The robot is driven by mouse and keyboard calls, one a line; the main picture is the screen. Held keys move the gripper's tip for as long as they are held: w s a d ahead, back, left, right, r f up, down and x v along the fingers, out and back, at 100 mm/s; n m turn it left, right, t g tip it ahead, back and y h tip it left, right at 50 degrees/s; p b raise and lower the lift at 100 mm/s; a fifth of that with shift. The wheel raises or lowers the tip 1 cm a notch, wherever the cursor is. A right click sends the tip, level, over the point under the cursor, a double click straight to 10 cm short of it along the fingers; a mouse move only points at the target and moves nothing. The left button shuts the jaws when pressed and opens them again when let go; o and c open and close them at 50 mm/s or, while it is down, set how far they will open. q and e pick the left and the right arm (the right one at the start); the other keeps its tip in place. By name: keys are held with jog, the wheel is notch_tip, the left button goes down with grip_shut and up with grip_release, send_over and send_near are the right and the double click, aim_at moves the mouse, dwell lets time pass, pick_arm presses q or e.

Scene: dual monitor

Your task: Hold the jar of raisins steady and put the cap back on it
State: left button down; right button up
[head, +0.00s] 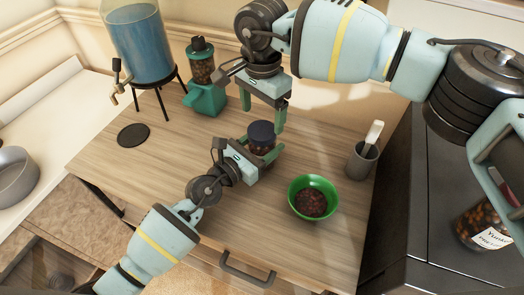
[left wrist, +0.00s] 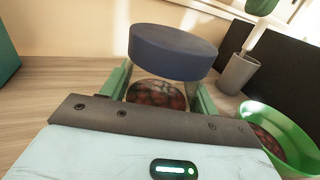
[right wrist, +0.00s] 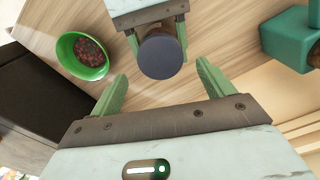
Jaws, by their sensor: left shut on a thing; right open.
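The jar of raisins (head: 262,150) stands on the wooden counter, with dark contents showing through its glass in the left wrist view (left wrist: 157,96). The dark blue cap (head: 261,132) sits on top of the jar and looks level; it also shows in the left wrist view (left wrist: 172,50) and the right wrist view (right wrist: 160,56). I cannot tell whether it is tightened. My left gripper (head: 264,156) is shut around the jar's body, below the cap. My right gripper (right wrist: 162,85) is open and empty, pointing down above the cap, apart from it.
A green bowl (head: 316,184) of dark pieces stands right of the jar. A grey cup (head: 361,163) holds a utensil. Behind are a green dispenser (head: 205,97) and a blue water tank (head: 140,42) on a stand. A black disc (head: 133,135) lies left. Another labelled jar (head: 484,225) is far right.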

aim_at(262, 130)
jog(key=shift+f, duration=2.3)
jog(key=shift+c, duration=0.3)
jog(key=c, duration=1)
jog(key=shift+o, duration=0.2)
jog(key=m, duration=1.1)
jog(key=o, duration=1.2)
notch_tip(262, 130, up, 12)
